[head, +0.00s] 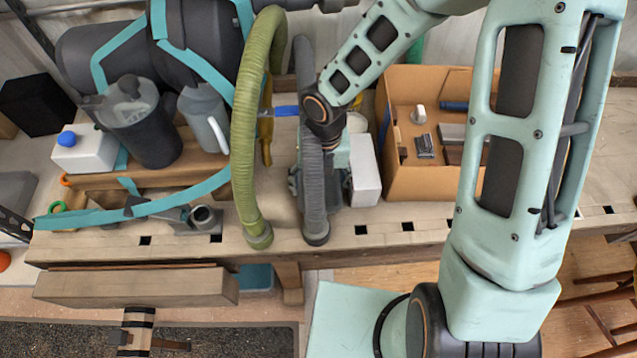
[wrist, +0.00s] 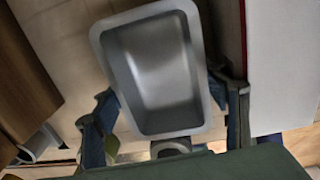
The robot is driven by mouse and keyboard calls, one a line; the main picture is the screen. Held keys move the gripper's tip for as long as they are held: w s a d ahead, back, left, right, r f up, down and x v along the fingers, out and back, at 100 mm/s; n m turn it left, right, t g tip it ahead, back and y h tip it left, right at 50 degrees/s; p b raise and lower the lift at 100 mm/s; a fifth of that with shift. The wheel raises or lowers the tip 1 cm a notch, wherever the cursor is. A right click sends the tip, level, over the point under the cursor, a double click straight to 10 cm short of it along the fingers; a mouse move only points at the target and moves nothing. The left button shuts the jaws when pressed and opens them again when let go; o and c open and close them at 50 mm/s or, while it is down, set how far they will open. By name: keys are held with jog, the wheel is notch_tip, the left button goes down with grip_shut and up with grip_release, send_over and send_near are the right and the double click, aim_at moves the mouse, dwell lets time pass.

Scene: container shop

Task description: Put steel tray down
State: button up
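The steel tray (wrist: 152,72) is a deep, rounded rectangular metal pan with a flat rim, seen in the wrist view with its open top facing the camera. My gripper (wrist: 166,95) has a dark blue finger on each side of the tray. Both fingers appear to press against its side walls, so it looks shut on the tray. The tray's underside is hidden, and I cannot tell how far it is from the surface below. In the head view the tray cannot be made out; my gripper there is mostly hidden behind the grey hose (head: 313,195).
A white box (head: 365,170) stands just right of my gripper. A cardboard box (head: 425,185) with several items is farther right. A green hose (head: 246,150) hangs close on the left. The wooden bench (head: 330,234) has bare room along its front edge.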

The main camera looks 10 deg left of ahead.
aim_at(322, 191)
notch_tip(322, 191, up, 12)
jog(key=p, duration=0.4)
jog(key=shift+w+d+r, duration=0.15)
jog(key=shift+d, duration=0.2)
